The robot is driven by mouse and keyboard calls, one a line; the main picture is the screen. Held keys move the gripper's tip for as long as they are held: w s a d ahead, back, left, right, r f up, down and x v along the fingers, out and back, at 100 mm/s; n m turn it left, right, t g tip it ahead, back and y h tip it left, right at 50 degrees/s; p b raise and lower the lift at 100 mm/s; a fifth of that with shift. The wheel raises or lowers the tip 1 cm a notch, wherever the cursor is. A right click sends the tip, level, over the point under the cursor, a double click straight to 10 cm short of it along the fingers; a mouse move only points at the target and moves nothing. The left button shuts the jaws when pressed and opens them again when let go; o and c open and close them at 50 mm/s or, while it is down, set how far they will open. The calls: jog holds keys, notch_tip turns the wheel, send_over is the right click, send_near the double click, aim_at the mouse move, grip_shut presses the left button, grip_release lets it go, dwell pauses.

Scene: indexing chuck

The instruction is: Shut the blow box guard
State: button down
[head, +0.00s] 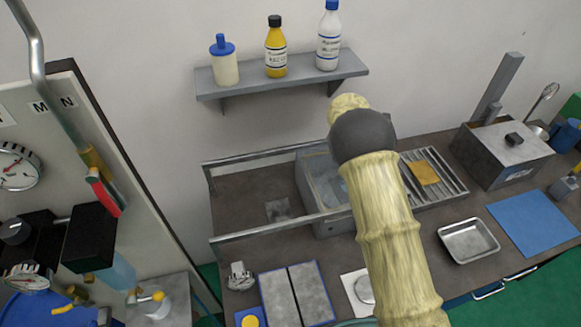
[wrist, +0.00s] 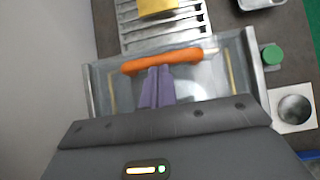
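The blow box guard (wrist: 205,82) is a clear, grey-edged panel with an orange handle (wrist: 185,60) across it in the wrist view. In the head view the grey guard box (head: 318,180) sits between two metal rails, at their right part, partly hidden behind my arm. My gripper (wrist: 157,72) has purple fingers close together, with their tips at the near side of the orange handle; I cannot tell whether they touch it. The fingers sit side by side along the handle, not around it. In the head view my gripper is hidden by my arm.
The rails (head: 268,227) run left over bare bench with a small grey plate (head: 278,210). A slatted rack with a yellow block (head: 423,172) lies right of the box. A metal tray (head: 468,241), a blue mat (head: 532,222) and a lidded grey box (head: 502,152) stand farther right. A bottle shelf (head: 285,80) hangs behind.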

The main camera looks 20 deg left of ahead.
jog(key=shift+d, duration=0.25)
jog(key=shift+a+r+p, duration=0.15)
jog(key=shift+a+p, duration=0.15)
jog(key=shift+a, duration=0.05)
jog(key=s+a, duration=0.1)
jog(key=s+a+r, duration=0.1)
jog(key=a, duration=0.1)
jog(key=shift+s+a, duration=0.2)
jog(key=shift+s, duration=0.1)
jog(key=b+v, duration=0.3)
jog(key=v, duration=0.6)
jog(key=shift+r, duration=0.1)
